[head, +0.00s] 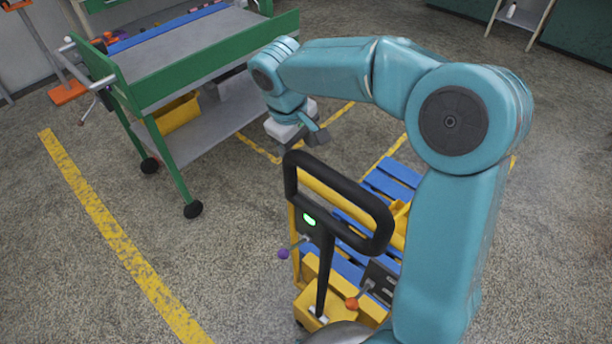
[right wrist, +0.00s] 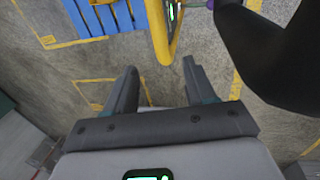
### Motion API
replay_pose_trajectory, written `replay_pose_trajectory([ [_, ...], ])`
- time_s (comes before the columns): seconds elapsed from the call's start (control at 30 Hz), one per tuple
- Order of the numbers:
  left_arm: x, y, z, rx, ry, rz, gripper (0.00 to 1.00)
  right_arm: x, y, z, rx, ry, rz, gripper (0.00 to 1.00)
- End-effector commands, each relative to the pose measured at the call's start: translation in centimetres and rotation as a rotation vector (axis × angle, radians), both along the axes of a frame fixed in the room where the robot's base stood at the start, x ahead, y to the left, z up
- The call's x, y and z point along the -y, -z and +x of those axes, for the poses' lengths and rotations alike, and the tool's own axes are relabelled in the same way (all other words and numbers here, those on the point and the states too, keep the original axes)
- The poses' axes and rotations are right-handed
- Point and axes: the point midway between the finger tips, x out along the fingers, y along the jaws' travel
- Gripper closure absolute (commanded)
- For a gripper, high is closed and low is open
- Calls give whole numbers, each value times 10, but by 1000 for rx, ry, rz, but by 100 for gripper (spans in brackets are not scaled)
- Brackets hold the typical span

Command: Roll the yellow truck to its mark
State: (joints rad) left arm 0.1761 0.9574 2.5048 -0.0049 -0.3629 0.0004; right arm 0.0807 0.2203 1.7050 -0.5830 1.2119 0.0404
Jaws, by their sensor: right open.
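The yellow truck (head: 313,301) stands low at centre in the head view, with a black loop handle (head: 376,209) and a green-lit panel. A blue slatted pallet (head: 392,188) lies over its forks. My right gripper (head: 303,138) is open and empty, beyond the handle's upper left part and apart from it. In the right wrist view its dark fingers (right wrist: 160,84) are spread over bare floor, with the black handle (right wrist: 268,50) at right and the yellow frame (right wrist: 160,30) above. Yellow floor lines (head: 260,151) show behind the truck; I cannot tell which is its mark. My left gripper is not in view.
A green and grey cart (head: 190,62) on casters stands at upper left, with a yellow bin (head: 178,113) on its lower shelf. A purple knob (head: 284,253) and an orange knob (head: 352,303) stick out at the truck. Floor left of the truck is clear, crossed by a yellow stripe (head: 120,240).

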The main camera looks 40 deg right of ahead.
Motion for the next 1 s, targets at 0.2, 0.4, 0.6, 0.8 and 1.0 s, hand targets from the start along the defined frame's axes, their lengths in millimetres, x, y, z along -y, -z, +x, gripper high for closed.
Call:
replay_pose_trajectory([
  [0.2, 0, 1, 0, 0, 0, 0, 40, 12, 54, 1, -6, 0, 0, 45],
  [0.4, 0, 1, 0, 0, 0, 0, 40, 19, 93, 2, -4, 0, 2, 45],
  [0.6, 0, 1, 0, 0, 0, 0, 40, 23, 112, 3, -1, -1, 0, 45],
  [0.8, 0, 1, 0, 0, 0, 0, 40, 24, 115, 3, 1, -1, 1, 45],
  [1.0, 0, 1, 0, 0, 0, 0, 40, 24, 115, 3, 0, -1, 1, 71],
])
